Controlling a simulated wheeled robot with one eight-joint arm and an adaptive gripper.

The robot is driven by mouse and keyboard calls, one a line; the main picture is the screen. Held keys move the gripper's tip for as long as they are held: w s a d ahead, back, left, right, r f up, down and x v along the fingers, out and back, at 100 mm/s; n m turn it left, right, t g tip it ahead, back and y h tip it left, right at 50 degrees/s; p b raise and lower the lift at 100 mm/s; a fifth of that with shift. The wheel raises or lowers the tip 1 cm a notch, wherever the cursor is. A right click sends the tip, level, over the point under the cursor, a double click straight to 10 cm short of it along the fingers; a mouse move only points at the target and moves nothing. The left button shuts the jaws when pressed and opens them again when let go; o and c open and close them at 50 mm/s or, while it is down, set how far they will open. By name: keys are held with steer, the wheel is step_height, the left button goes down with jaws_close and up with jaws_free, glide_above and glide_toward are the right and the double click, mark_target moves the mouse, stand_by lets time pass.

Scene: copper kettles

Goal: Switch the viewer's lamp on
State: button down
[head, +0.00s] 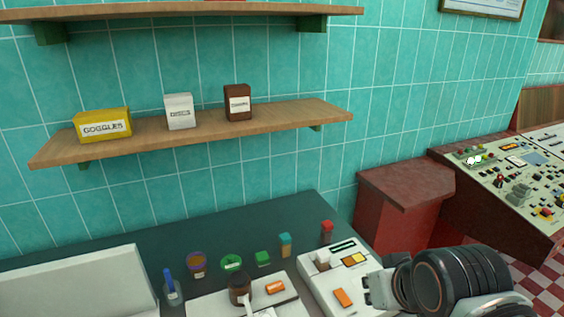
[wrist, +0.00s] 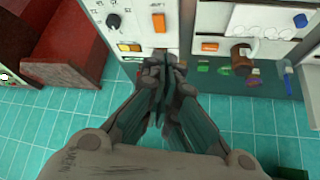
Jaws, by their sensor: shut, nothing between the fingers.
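A white device (head: 325,285) on the bench has an orange switch (head: 342,298), yellow windows and a pale block. To its left a second white device (head: 205,305) carries an orange switch (head: 275,287) and a brown cylinder (head: 239,289). I cannot tell for sure which is the viewer. In the wrist view the first device (wrist: 128,8) shows a black knob and a large orange switch (wrist: 159,22); the second shows its small orange switch (wrist: 210,46). My gripper (head: 369,290) is shut and empty at the first device's right side. In the wrist view its fingertips (wrist: 163,66) overlap that device's edge; contact is unclear.
Behind the devices stand a red-capped item (head: 327,232), a teal-topped jar (head: 285,245), a green block (head: 263,258) and round containers. A blue-topped bottle (head: 171,287) is at left. A shelf (head: 205,128) with boxes hangs above. A red cabinet (head: 405,190) and control console (head: 515,180) stand right.

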steer(key=n+g+p, duration=0.7)
steer(key=n, duration=1.4)
glide_above(343, 302)
step_height(343, 302, down, 4)
steer(key=shift+a+r+n, duration=0.1)
steer(key=shift+n, duration=0.2)
step_height(343, 302, down, 14)
steer(key=b, duration=0.4)
